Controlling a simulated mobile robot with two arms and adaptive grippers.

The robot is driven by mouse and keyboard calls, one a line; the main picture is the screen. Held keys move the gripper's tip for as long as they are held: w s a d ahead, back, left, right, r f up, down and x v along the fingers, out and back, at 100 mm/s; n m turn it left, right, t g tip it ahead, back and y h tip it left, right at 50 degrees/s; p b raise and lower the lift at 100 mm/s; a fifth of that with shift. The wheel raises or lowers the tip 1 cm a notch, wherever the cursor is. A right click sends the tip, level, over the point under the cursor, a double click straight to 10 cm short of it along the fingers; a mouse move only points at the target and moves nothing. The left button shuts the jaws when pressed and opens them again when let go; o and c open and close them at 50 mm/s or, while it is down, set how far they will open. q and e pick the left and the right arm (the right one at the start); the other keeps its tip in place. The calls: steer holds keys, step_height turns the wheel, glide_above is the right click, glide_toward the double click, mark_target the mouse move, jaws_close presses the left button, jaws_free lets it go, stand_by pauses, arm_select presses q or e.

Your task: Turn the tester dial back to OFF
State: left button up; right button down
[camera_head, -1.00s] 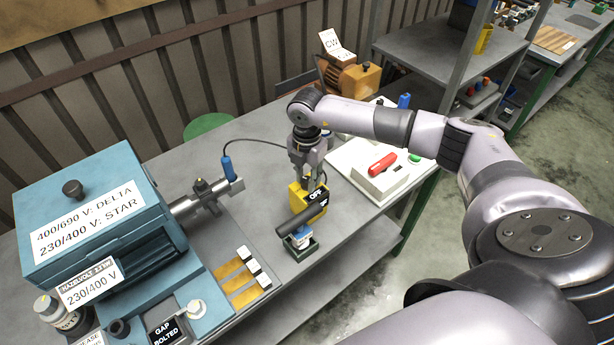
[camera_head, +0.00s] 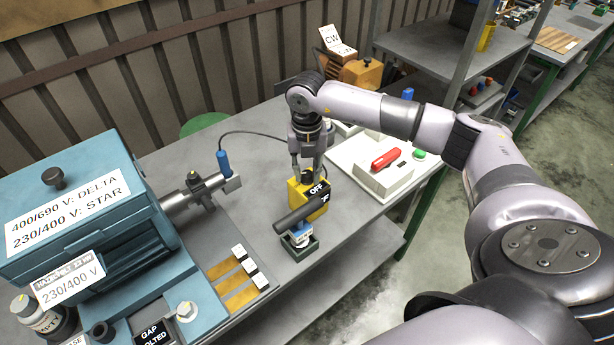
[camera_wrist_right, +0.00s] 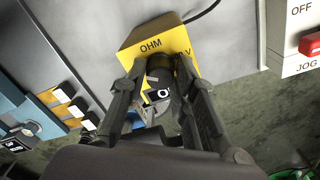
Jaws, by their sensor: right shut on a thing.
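The tester is a yellow box (camera_head: 295,192) on the bench, below my right gripper (camera_head: 309,172). A black label reading OFF (camera_head: 318,189) shows on its side. In the right wrist view the yellow tester (camera_wrist_right: 150,38) carries the letters OHM and a partly hidden V. The dark dial (camera_wrist_right: 160,95) lies between the fingers of my right gripper (camera_wrist_right: 163,78), which is shut on it. The fingers hide much of the dial, so its exact setting cannot be read. My left gripper is not in view.
A dark cylinder (camera_head: 305,213) stands out in front of the tester, above a small green tray (camera_head: 300,250). A white box with a red switch (camera_head: 386,159) is to the right. A large blue motor housing (camera_head: 75,215) fills the left. A cable runs behind the tester.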

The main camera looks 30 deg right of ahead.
mark_target(307, 173)
steer(key=shift+n+b, duration=0.75)
steer(key=shift+n, duration=0.45)
steer(key=c, duration=1.3)
jaws_free()
step_height(307, 173, up, 12)
steer(key=shift+f, duration=0.1)
